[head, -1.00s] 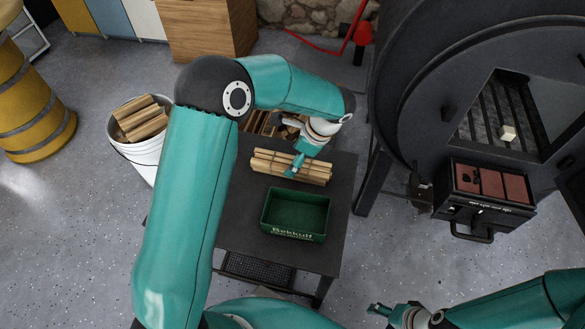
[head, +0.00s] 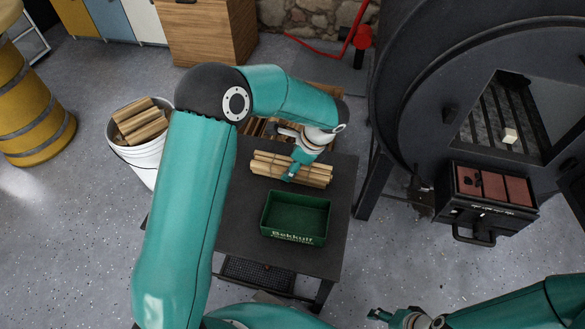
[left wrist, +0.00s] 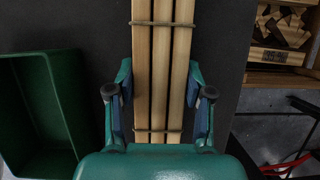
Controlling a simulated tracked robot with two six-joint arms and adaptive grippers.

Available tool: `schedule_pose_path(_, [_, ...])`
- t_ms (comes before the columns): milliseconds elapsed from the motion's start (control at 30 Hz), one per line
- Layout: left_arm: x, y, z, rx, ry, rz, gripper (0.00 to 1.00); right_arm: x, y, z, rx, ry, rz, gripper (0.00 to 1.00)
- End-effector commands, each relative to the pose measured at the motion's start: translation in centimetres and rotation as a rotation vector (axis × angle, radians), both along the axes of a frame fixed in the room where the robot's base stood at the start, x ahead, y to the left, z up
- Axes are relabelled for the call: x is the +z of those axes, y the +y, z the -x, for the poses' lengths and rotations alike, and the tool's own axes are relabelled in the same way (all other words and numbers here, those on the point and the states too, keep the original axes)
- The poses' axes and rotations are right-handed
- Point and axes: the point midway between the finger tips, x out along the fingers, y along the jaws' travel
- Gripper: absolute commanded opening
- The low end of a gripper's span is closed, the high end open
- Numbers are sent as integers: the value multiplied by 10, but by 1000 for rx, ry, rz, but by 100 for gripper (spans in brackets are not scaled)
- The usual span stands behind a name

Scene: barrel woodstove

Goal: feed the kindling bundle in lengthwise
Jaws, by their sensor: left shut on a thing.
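The kindling bundle (head: 266,165), pale sticks tied with bands, is at the back of the dark table, lying crosswise in the head view. My left gripper (head: 291,174) is shut around its middle from above. In the left wrist view, the gripper's fingers flank the bundle (left wrist: 162,55) on both sides, with two bands showing. I cannot tell whether the bundle is clear of the table. The black stove (head: 425,100) has a square opening (head: 512,112) with bars and a small pale cube inside. My right gripper (head: 380,313) is low in the head view, apart from everything; its jaw state is unclear.
A green bin (head: 296,237) sits on the table (head: 235,230) in front of the bundle. A wooden crate of sticks (left wrist: 276,73) is beyond it. A white bucket of wood (head: 143,158) stands left. A drawer with reddish blocks (head: 490,184) juts out below the stove opening.

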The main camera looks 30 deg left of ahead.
Motion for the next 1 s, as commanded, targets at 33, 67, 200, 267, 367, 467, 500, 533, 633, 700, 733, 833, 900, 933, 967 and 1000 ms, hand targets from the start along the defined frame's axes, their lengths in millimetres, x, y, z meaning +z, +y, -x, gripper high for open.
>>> schedule_pose_path(33, [0, 0, 0, 0, -1, 0, 13, 0, 0, 0, 0, 0, 0, 59])
schedule_pose_path(67, [1, 0, 0, 0, -1, 0, 13, 0, 0, 0, 0, 0, 0, 59])
schedule_pose_path(200, [9, 0, -1, 0, -2, -1, 13, 3, 0, 0, 0, 0, 0, 59])
schedule_pose_path(267, [16, 0, -1, 0, -4, -1, 13, 5, 0, 0, 0, 0, 0, 59])
schedule_pose_path(367, [33, -1, -1, -1, -4, 0, 13, 11, 0, 0, 0, 0, 0, 59])
schedule_pose_path(467, [56, -1, -1, 0, -5, 0, 13, 17, 0, 0, 0, 0, 0, 59])
schedule_pose_path(500, [67, -1, -1, -1, -6, 1, 13, 21, 0, 0, 0, 0, 0, 59])
schedule_pose_path(533, [75, -1, -2, 0, -7, 0, 13, 23, 0, 0, 0, 0, 0, 59])
schedule_pose_path(633, [103, -1, -1, -1, -6, 1, 13, 31, 0, 0, 0, 0, 0, 59])
schedule_pose_path(700, [122, -1, -1, -1, -5, 1, 13, 36, 0, 0, 0, 0, 0, 59])
schedule_pose_path(733, [130, -1, -1, -1, -6, 2, 13, 38, 0, 0, 0, 0, 0, 59])
schedule_pose_path(833, [154, -1, -1, -2, -4, 0, 13, 44, 0, 0, 0, 0, 0, 59])
schedule_pose_path(900, [169, -1, -1, -1, -4, 0, 13, 48, 0, 0, 0, 0, 0, 59])
schedule_pose_path(933, [174, -1, -1, -2, -4, 1, 13, 49, 0, 0, 0, 0, 0, 59])
schedule_pose_path(967, [179, -1, -1, -2, -4, 1, 13, 50, 0, 0, 0, 0, 0, 59])
schedule_pose_path(1000, [184, -1, -1, -2, -2, 1, 13, 51, 0, 0, 0, 0, 0, 59])
